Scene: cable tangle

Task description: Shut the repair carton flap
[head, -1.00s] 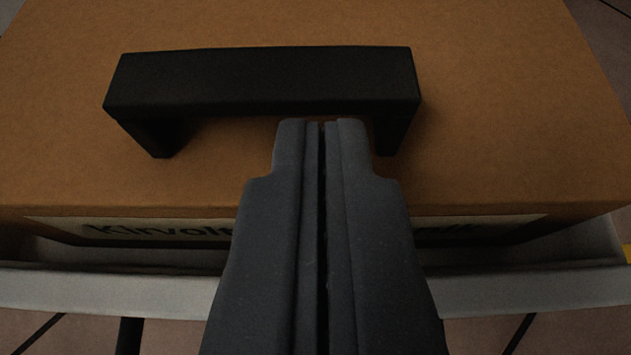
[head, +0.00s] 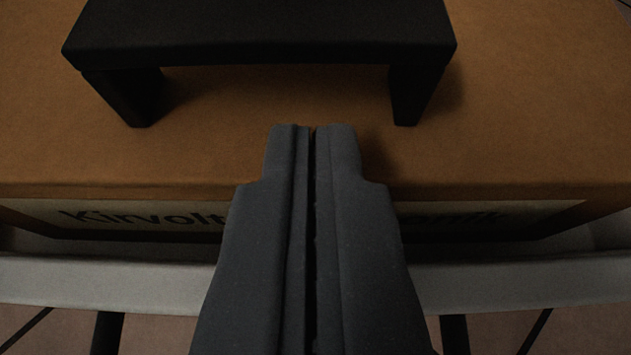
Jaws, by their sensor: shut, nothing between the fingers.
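The brown repair carton (head: 540,130) fills most of the head view, its top flat in what shows. A black bar handle (head: 260,35) stands on its top on two legs, with a gap under the bar. A pale label (head: 150,216) with dark lettering, partly hidden by my gripper, is on the carton's front face. My gripper (head: 313,130) is shut and empty. Its tips appear over the carton top, just in front of the handle. I cannot tell whether they touch the carton. The carton's far edge is out of view.
A light grey rim (head: 110,283) runs along the front of the carton, with a dark gap between them. Brownish floor (head: 580,335) with dark lines shows at the bottom.

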